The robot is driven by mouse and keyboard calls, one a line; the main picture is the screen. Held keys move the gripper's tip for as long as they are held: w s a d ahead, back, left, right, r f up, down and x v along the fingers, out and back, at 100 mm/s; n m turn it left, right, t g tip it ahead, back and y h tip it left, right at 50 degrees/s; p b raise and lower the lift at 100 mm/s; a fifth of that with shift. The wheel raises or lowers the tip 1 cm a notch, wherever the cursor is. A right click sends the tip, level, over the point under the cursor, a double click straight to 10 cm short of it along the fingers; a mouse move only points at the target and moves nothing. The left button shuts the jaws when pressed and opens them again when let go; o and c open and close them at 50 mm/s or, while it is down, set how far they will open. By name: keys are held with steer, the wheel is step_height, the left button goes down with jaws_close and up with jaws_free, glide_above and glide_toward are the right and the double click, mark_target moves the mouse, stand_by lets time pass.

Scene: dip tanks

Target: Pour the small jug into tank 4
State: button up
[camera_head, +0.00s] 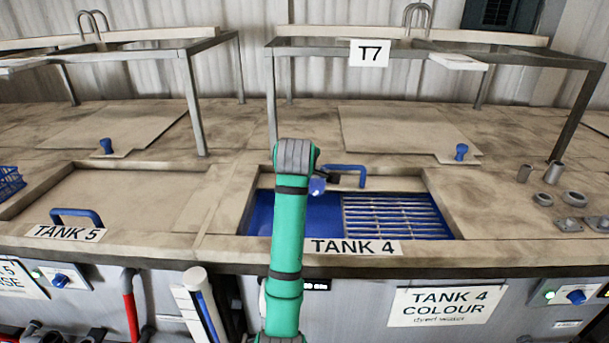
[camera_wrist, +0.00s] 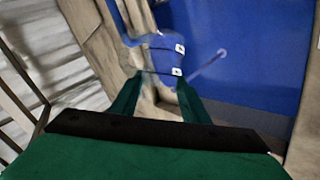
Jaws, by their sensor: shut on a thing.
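Tank 4 (camera_head: 253,222) is open in the head view, with blue liquid (camera_head: 325,215) on the left and a slatted rack (camera_head: 395,215) on the right. My gripper (camera_wrist: 158,80) is shut on a small blue jug (camera_wrist: 165,58) in the wrist view. The jug looks tilted; its mouth and contents cannot be made out. In the head view a little of the jug (camera_head: 317,186) shows beside my green arm, above the back left part of tank 4. My arm hides most of the gripper there.
A blue handle (camera_head: 345,170) stands at the back edge of tank 4. Tank 5 (camera_head: 110,205) is covered on the left. A metal frame labelled T7 (camera_head: 369,53) rises behind. Small metal cups (camera_head: 552,173) and rings stand on the right.

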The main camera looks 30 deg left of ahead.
steer(key=shift+s+a+f+n+t+h, duration=0.15)
steer(key=shift+a+f+n+t+h, duration=0.1)
steer(key=shift+f+n+t+h, duration=0.25)
steer(key=n+t+h, duration=0.1)
steer(key=f+h, duration=0.1)
steer(key=shift+s+a+f+n+t+h, duration=0.2)
steer(key=shift+a+n+t+h, duration=0.1)
steer(key=shift+a+n+t, duration=0.1)
steer(key=n+t+h, duration=0.1)
steer(key=a+n+t+h, duration=0.1)
steer(key=shift+s+f+t, duration=0.1)
steer(key=shift+s+t, duration=0.2)
steer(key=shift+s, duration=0.05)
steer(key=shift+f, duration=0.1)
stand_by(1.4)
